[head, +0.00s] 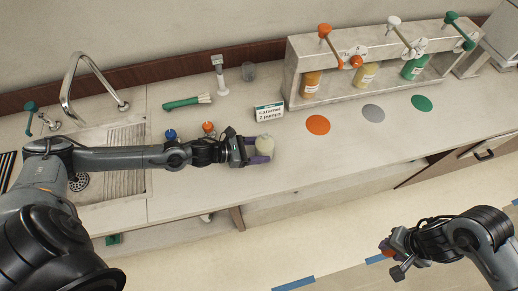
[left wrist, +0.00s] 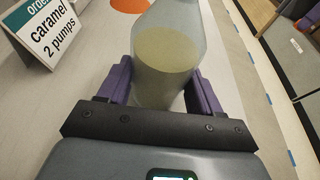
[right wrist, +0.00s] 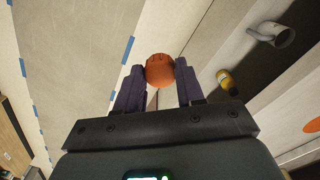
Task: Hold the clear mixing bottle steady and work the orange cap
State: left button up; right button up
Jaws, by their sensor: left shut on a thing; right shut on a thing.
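The clear mixing bottle (head: 265,146) stands on the counter, with a pale yellowish liquid inside; it also shows in the left wrist view (left wrist: 167,60). My left gripper (head: 257,151) is shut around its sides, with the purple fingers (left wrist: 160,90) on either side of it. The bottle's top is out of the left wrist view. The orange cap (right wrist: 160,70) is between the purple fingertips of my right gripper (right wrist: 160,76), which is shut on it. In the head view the right gripper (head: 392,260) is over the floor, in front of the counter and well apart from the bottle.
An order card (head: 269,112) reading "caramel 2 pumps" stands just behind the bottle. A pump rack (head: 300,90) with syrup bottles is at the back right, with orange (head: 318,125), grey (head: 373,113) and green (head: 422,103) discs before it. A sink (head: 120,165) lies left.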

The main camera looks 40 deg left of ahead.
dwell(0.4)
pick_arm(q)
jog(key=o, duration=1.5)
jog(key=shift+c, duration=0.2)
jog(key=v, duration=1.2)
